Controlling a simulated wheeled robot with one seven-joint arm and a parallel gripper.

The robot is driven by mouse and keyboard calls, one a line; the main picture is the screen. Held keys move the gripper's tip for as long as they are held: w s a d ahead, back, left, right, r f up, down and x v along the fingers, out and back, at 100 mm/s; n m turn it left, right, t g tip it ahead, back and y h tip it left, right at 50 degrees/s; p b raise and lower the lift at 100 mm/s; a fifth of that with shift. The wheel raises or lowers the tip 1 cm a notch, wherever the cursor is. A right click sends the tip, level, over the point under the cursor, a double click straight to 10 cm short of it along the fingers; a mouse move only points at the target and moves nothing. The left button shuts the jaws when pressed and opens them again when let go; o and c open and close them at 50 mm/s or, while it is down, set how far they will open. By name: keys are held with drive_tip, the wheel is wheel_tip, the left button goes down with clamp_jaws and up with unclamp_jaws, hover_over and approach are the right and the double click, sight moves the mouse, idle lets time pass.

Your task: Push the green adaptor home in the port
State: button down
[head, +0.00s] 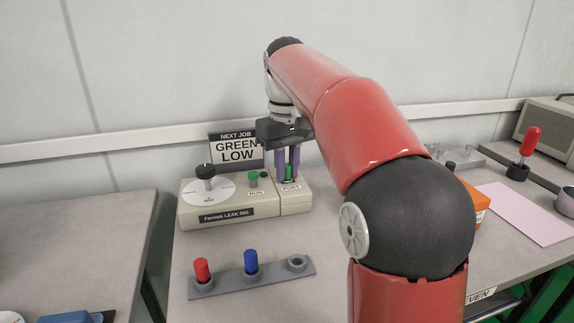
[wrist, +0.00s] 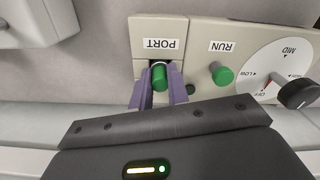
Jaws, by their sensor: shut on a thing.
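The green adaptor (head: 288,173) is upright between the purple fingers of my gripper (head: 288,166), at the PORT end of the beige leak tester (head: 215,215). In the wrist view my gripper (wrist: 159,90) is shut on the green adaptor (wrist: 159,78), one finger on each side. The adaptor's far end meets a dark round port (wrist: 157,63) below the PORT label (wrist: 163,44). How deep it sits in the port cannot be told. The fingers hide its sides.
A green RUN button (wrist: 222,75) and a dial (wrist: 285,75) with a black knob sit beside the port. A sign (head: 236,150) reads NEXT JOB GREEN LOW. In front, a grey rack (head: 226,283) holds red (head: 201,269) and blue (head: 251,261) adaptors, with one empty socket (head: 297,262).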

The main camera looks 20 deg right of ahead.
drive_tip(key=c, duration=1.3)
unclamp_jaws()
drive_tip(key=shift+r+p, duration=1.2)
drive_tip(key=shift+r, duration=2.65)
